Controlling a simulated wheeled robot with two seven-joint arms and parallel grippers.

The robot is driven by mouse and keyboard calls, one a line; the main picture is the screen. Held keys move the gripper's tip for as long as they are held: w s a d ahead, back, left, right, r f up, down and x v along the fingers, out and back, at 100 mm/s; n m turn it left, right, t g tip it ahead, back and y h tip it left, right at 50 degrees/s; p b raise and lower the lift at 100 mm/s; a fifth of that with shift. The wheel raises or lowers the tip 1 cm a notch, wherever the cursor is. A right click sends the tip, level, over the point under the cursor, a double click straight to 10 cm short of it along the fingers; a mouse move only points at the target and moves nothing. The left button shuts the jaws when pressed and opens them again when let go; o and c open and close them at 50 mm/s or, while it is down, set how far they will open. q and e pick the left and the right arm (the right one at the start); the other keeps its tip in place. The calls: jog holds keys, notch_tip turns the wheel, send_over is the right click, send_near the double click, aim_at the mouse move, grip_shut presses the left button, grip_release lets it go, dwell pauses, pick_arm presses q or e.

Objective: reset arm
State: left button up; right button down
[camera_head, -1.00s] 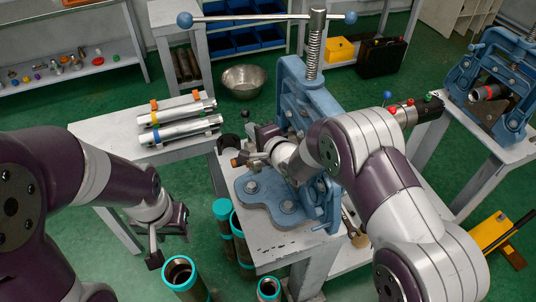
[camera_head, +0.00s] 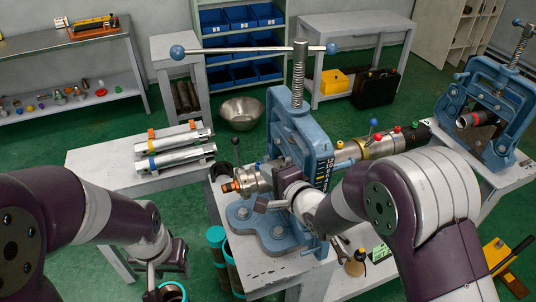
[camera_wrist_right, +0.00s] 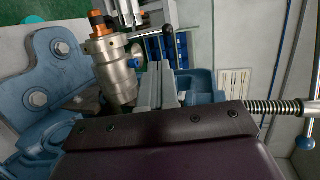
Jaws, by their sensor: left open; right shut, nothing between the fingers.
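My left gripper (camera_head: 163,274) hangs open and empty at the lower left in the head view, above teal-rimmed pipes. My right gripper (camera_head: 272,203) is beside the near blue pipe vise (camera_head: 300,130), in front of its frame. It is shut and empty; its closed fingers also show in the right wrist view (camera_wrist_right: 158,85). The right forearm hides part of the vise base.
A second blue vise (camera_head: 487,105) stands at the right. A metal pipe with coloured knobs (camera_head: 375,143) extends right from the near vise. Two silver tubes (camera_head: 176,150) lie on the left bench. Teal-rimmed pipes (camera_head: 217,237) stand below. A steel bowl (camera_head: 240,112) is on the floor.

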jog(key=s+d+f+n+g+h, duration=0.6)
jog(key=s+d+f+n+g, duration=0.15)
jog(key=s+f+n, duration=0.2)
jog(key=s+d+r+n+g+h, duration=0.1)
jog(key=s+d+r+n+g, duration=0.2)
jog(key=s+d, duration=0.5)
jog(key=s+g, duration=0.1)
jog(key=s, duration=0.2)
jog(key=shift+r, duration=0.35)
jog(key=shift+s+n, duration=0.1)
jog(key=shift+n, duration=0.15)
